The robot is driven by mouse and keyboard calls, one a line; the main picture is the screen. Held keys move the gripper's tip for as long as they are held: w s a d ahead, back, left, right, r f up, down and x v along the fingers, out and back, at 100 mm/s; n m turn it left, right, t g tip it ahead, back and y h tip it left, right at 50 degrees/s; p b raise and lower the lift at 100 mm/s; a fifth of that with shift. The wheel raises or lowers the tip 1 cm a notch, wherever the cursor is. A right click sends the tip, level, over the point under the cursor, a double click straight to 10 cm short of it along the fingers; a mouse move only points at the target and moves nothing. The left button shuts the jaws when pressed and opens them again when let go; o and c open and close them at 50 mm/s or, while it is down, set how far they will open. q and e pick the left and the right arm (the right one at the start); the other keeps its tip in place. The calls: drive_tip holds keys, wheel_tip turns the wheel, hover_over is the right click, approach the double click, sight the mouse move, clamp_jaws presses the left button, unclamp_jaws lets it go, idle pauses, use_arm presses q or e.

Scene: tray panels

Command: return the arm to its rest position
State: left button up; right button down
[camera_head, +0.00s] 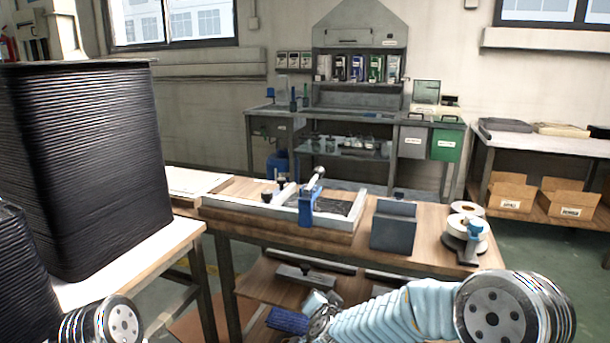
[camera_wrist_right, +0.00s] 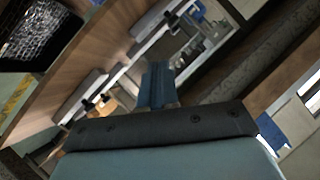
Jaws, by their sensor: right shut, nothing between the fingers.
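My right arm (camera_head: 390,312), in a light blue sleeve, reaches in from the lower right of the head view. Its hand end is low, in front of the wooden workbench. In the right wrist view my right gripper (camera_wrist_right: 157,84) shows as blue fingers shut together with nothing between them. It is apart from the stacked panels. My left arm shows only as a round joint (camera_head: 118,323) at the bottom left; its gripper is out of view. A tall stack of black tray panels (camera_head: 90,165) stands on a white-topped table (camera_head: 130,268) at the left.
The wooden workbench (camera_head: 430,240) carries a grey-framed fixture (camera_head: 240,208), a dark upright holder (camera_head: 394,228) and a tape dispenser (camera_head: 466,238). A lower shelf holds a blue bin (camera_head: 288,320) and tools, close to my right arm. Green floor is open at the right.

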drive_tip(key=s+d+f+n+g+y, duration=0.1)
drive_tip(key=s+d+f+g, duration=0.15)
drive_tip(key=f, duration=0.45)
drive_tip(key=s+d+f+n+g, duration=0.15)
drive_tip(key=s+f, duration=0.25)
drive_tip(key=f, duration=0.4)
drive_tip(key=s+d+f+n+g+y, duration=0.1)
drive_tip(key=s+f+g, duration=0.3)
drive_tip(key=s, duration=0.9)
drive_tip(key=s+d+f+n+g+y, duration=0.1)
drive_tip(key=s+f+g, duration=0.3)
drive_tip(key=s+f, duration=0.7)
drive_tip(key=shift+s+d+n+g+y, duration=0.3)
drive_tip(key=shift+s+n, duration=0.35)
drive_tip(key=shift+s, duration=0.4)
drive_tip(key=shift+w, duration=0.1)
